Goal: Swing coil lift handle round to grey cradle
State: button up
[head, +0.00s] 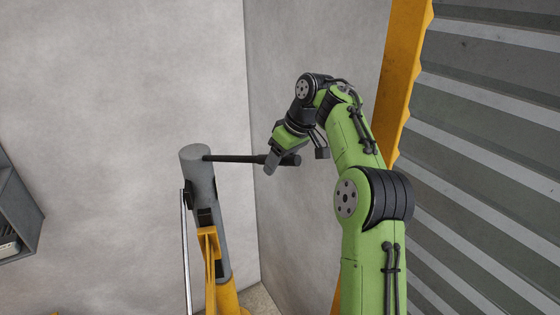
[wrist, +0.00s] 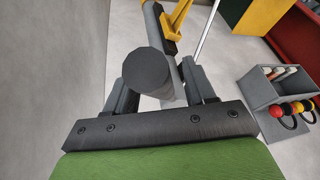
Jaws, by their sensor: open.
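In the wrist view the grip's round dark end (wrist: 148,68) stands between my two open fingers (wrist: 160,82). A gap shows on the right side; contact on the left cannot be told. I cannot pick out the grey cradle with certainty.
A yellow bracket (head: 209,250) and a thin pale rod (head: 186,250) are on the post's lower part. A grey wall stands close behind. A yellow upright (head: 403,60) and ribbed panel are at right. A grey shelf box (wrist: 278,92) holds coloured items.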

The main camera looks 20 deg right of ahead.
jog(key=v, duration=0.4)
jog(key=shift+s+r, duration=0.1)
jog(key=shift+r, duration=0.15)
jog(key=s+d+b, duration=0.4)
jog(key=s+d, duration=0.4)
jog(key=s, duration=0.1)
jog(key=shift+s+r, duration=0.15)
jog(key=shift+s, duration=0.05)
